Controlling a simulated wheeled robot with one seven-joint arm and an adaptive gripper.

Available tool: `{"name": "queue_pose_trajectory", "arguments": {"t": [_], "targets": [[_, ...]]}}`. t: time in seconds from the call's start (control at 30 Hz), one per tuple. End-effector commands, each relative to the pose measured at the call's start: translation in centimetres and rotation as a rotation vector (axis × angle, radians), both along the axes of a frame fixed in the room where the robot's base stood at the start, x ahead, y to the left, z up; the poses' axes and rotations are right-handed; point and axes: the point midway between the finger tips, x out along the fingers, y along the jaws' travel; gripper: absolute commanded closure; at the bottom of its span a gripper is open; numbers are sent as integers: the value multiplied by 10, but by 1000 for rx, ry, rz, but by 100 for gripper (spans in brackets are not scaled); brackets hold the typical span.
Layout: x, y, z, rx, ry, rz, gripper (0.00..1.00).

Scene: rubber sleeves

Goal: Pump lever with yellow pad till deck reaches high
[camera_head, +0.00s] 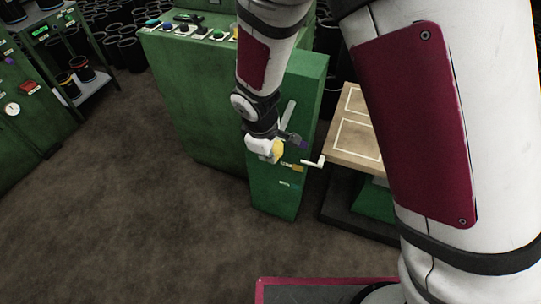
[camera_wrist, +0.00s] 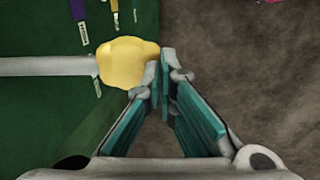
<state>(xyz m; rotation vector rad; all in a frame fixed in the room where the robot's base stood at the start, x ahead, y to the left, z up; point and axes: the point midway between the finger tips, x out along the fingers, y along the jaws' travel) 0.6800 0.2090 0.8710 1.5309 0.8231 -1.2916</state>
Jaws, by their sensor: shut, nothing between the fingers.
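The yellow pad (camera_wrist: 125,62) is a rounded knob on the end of a pale lever rod (camera_wrist: 45,66) in the wrist view. In the head view the yellow pad (camera_head: 278,152) shows just right of my gripper (camera_head: 264,150), in front of the green cabinet (camera_head: 287,120). My gripper (camera_wrist: 164,65) is shut and empty. Its fingertips are at the pad's right edge and overlap it in the picture; I cannot tell whether they touch. The deck (camera_head: 357,141) is a wooden top with white outlines, right of the cabinet. Its underside support is mostly hidden.
A green button console (camera_head: 190,90) stands behind. Black sleeves (camera_head: 131,54) fill the back left. Brown floor (camera_head: 150,190) is clear in front.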

Motion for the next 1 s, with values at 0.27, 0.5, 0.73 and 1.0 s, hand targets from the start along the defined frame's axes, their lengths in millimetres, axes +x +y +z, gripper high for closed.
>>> {"name": "queue_pose_trajectory", "arguments": {"t": [0.27, 0.5, 0.73, 1.0], "targets": [[-25, 10, 49, 2, -4, 0, 100], [-36, 13, 67, 0, -2, 0, 100], [-37, 14, 69, 0, -1, -1, 100], [-37, 14, 69, 0, -2, -1, 100]]}}
